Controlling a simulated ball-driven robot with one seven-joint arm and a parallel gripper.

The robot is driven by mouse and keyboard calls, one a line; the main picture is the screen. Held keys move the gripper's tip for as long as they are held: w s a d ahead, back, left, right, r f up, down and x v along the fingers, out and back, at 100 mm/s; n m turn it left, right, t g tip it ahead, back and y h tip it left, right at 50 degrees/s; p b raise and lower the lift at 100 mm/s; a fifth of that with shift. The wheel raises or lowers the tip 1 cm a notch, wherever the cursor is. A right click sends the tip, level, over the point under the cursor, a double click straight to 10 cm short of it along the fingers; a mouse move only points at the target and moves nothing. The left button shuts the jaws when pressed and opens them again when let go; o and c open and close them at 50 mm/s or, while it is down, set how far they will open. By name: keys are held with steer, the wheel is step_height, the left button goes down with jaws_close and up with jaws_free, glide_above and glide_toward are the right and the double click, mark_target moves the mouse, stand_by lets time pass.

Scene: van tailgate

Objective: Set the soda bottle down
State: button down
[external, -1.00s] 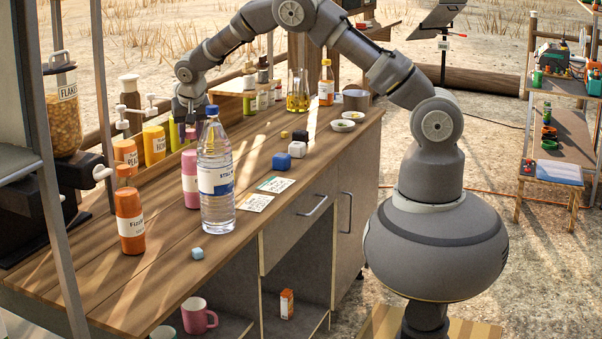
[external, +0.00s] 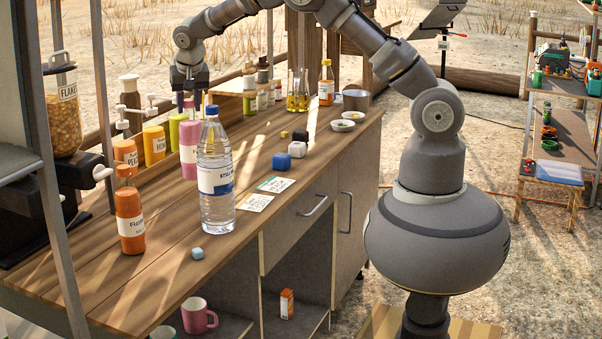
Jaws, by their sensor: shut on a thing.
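The pink soda bottle (external: 188,134), with a white label, hangs upright under my gripper (external: 189,100) in the external view. My gripper points down and is shut on its top. The bottle's lower right side is partly hidden by the clear water bottle (external: 216,178) with a blue cap, which stands nearer the camera. The pink bottle appears raised above the wooden counter (external: 165,262); the exact gap below it is hard to tell.
The front counter has clear room.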

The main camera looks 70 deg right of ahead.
steer(key=shift+r, duration=0.9)
steer(key=s+d+f+p, duration=0.2)
steer(key=s+d, duration=0.5)
steer(key=d, duration=0.3)
steer(key=s+d+f+p, duration=0.25)
steer(key=s+d, duration=0.45)
steer(key=d, duration=0.4)
steer(key=w+d+f, duration=0.2)
steer(key=w+d, duration=0.1)
steer(key=w, duration=0.4)
steer(key=w+d+f+b, duration=0.1)
steer(key=w+d+f, duration=0.2)
steer(key=w, duration=0.4)
steer(key=shift+f, duration=0.15)
steer(key=shift+f+b, duration=0.1)
steer(key=shift+b, duration=0.2)
steer(key=c, duration=0.7)
jaws_free()
steer(key=p+v, duration=0.1)
steer(key=v, duration=1.1)
